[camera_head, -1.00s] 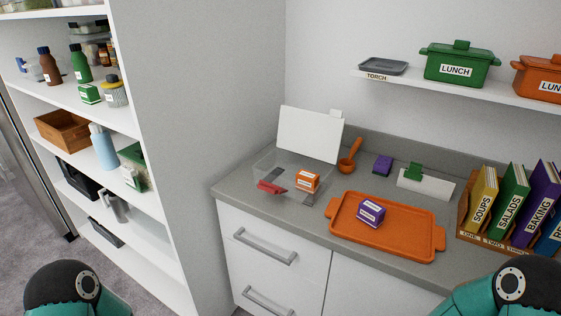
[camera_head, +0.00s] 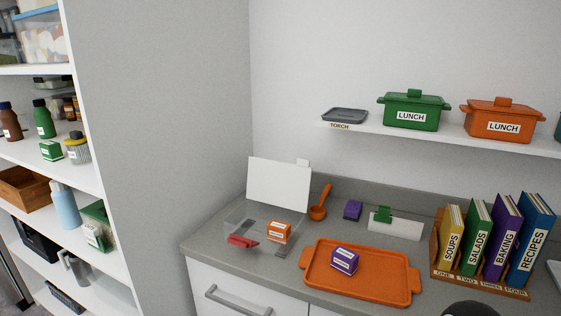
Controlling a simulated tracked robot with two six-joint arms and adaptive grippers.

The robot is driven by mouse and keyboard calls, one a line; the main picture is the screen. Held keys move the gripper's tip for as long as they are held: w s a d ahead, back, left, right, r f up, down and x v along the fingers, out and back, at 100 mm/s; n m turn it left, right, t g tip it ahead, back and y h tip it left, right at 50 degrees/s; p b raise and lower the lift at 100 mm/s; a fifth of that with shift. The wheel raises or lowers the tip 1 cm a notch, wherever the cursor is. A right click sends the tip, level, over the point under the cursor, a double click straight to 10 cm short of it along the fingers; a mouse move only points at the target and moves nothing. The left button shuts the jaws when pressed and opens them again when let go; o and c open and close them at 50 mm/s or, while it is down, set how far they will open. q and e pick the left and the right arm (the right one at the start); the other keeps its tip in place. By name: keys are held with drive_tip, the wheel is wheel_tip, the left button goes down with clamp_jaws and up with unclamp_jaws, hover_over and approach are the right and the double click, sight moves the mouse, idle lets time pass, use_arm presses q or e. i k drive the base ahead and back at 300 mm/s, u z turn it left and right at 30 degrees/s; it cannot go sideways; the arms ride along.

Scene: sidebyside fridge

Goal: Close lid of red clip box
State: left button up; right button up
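The clip box (camera_head: 262,222) stands at the left end of the grey counter. It is a clear box with a red clip (camera_head: 243,241) on its front. Its white lid (camera_head: 279,184) stands up open at the back, tilted against the rear side. An orange-and-white small box (camera_head: 279,231) shows inside or behind its clear wall.
An orange tray (camera_head: 391,286) with a purple box (camera_head: 344,260) lies right of the clip box. An orange scoop (camera_head: 319,207), a purple block (camera_head: 353,210) and a green clip (camera_head: 383,215) are behind. Binders (camera_head: 505,235) stand at right; a shelf (camera_head: 460,136) hangs above.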

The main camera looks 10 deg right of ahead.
sight(285, 185)
drive_tip(key=z, duration=0.85)
drive_tip(key=i, duration=0.65)
drive_tip(key=u, duration=1.45)
